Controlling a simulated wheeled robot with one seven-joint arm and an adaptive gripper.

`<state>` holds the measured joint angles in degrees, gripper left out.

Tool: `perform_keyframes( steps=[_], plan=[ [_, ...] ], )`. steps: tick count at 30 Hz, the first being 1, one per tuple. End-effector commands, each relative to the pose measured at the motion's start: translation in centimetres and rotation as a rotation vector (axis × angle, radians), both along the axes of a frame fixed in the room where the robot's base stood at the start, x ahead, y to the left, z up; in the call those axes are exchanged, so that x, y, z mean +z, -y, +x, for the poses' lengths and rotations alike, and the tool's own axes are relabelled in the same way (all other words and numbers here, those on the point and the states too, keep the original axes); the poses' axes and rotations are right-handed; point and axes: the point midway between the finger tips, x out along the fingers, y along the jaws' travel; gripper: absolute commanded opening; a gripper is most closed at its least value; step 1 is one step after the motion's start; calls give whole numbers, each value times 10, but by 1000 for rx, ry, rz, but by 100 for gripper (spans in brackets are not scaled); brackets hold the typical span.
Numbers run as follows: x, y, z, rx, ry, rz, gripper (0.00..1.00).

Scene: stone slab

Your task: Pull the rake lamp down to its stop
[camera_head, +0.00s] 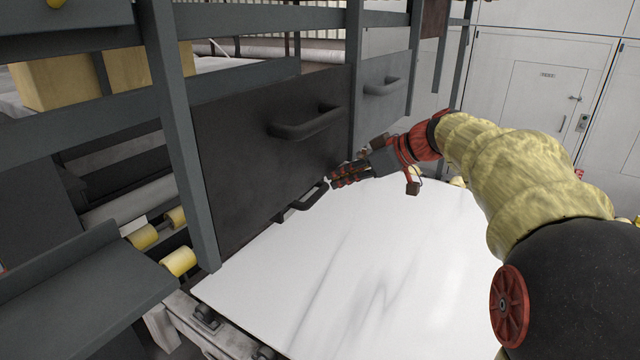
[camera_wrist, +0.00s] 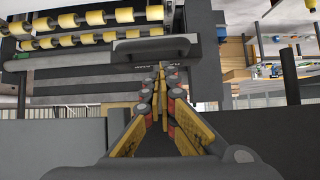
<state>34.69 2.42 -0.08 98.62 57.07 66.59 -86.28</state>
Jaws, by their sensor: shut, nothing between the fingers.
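My gripper (camera_head: 334,181) is shut and empty, its red-and-black fingers pointing left over the white slab. In the wrist view its fingertips (camera_wrist: 161,70) meet in front of a grey bar. A low dark handle (camera_head: 309,197) sits at the foot of the dark panel, just left of and below the fingertips, with a small gap seeming to show. In the wrist view a dark handle (camera_wrist: 150,48) on a grey bar (camera_wrist: 75,74) lies just beyond the fingertips. I cannot tell for sure that this bar is the rake lamp; no lit lamp shows.
The white stone slab (camera_head: 350,265) lies below my arm. A dark panel (camera_head: 265,150) with a larger handle (camera_head: 308,122) rises behind the low handle. A grey post (camera_head: 178,130) and yellow rollers (camera_head: 178,262) stand left. White cabinets (camera_head: 540,95) are at the back right.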

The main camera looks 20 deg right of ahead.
Motion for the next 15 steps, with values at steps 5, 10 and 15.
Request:
perform_keyframes(
  steps=[5, 10, 15],
  plan=[
    [-18, -16, 22, 3, -1, 0, 0],
    [-30, -25, 36, 1, 0, 0, 0],
    [-35, -29, 42, 0, 1, -1, 0]
  ],
)
